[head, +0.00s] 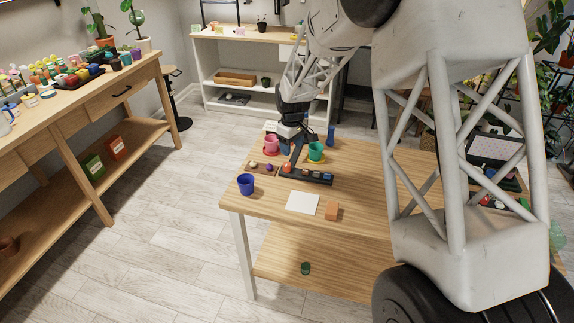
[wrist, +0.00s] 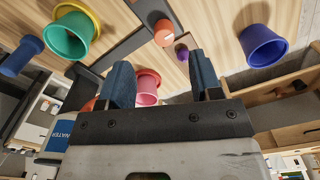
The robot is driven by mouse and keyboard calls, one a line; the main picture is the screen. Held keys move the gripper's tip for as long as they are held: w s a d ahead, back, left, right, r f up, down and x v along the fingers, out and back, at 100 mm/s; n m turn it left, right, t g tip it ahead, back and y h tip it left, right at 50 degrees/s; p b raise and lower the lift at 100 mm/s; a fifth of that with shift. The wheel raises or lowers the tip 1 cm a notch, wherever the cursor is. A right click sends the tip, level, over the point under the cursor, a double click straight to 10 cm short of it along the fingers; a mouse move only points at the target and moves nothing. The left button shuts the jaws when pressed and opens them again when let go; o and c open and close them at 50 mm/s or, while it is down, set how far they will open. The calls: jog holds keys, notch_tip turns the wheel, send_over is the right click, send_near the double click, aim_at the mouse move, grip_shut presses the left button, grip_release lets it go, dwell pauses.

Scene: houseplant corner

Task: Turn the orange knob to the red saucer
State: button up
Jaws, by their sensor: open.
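My gripper (head: 296,150) is over the back left of the wooden table in the head view. In the wrist view its two blue fingers (wrist: 160,72) stand wide apart, with nothing held between them. The pink pot (wrist: 146,92) stands on the red saucer (wrist: 150,73), seen between the fingers; in the head view the pink pot (head: 271,144) is left of my gripper. An orange part (wrist: 88,105) shows beside the left finger, mostly hidden by it; I cannot tell for sure whether it is the knob. A dark diagonal bar (wrist: 118,47) runs near it.
The green pot (wrist: 68,36) is on a yellow saucer (wrist: 96,18). A blue pot (head: 246,184), a dark tray of small items (head: 288,169), a white sheet (head: 302,203) and an orange block (head: 331,211) are on the table.

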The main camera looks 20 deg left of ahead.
aim_at(287, 164)
jog(key=shift+w+a+f+n, duration=0.15)
jog(key=shift+a+f, duration=0.35)
jog(key=shift+w+a+f+n, duration=0.15)
jog(key=shift+a+f, duration=0.3)
jog(key=shift+f, duration=3.9)
jog(key=c, duration=0.9)
